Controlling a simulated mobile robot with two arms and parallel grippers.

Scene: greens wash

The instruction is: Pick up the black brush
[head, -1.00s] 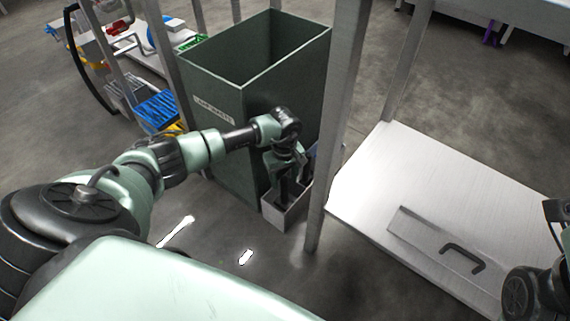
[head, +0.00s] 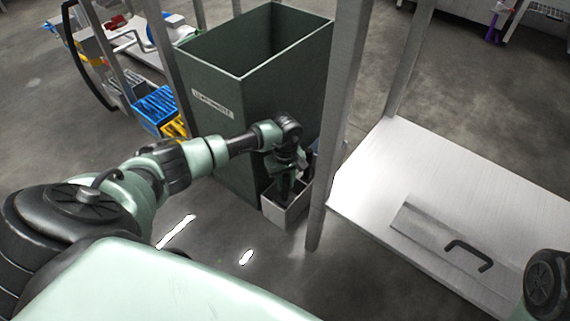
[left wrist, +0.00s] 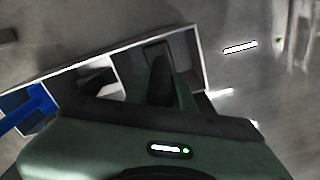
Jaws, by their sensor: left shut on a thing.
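My left gripper (head: 281,186) points down into a small grey open-topped box (head: 284,217) on the floor, beside a tall dark green bin. In the left wrist view, the box (left wrist: 203,58) has thin walls and several compartments. My left gripper (left wrist: 160,88) is shut on a dark upright thing in one compartment, apparently the black brush (left wrist: 156,50). Its lower part is hidden by the fingers and the box, so its full shape cannot be told. A blue handle (left wrist: 28,109) leans in another compartment at the left. My right gripper is out of view.
The green bin (head: 225,135) stands close behind the box. A metal post (head: 335,150) rises just right of it. A pale table (head: 440,180) with a handled panel (head: 455,245) is at the right. Blue and yellow crates (head: 155,107) are at the left.

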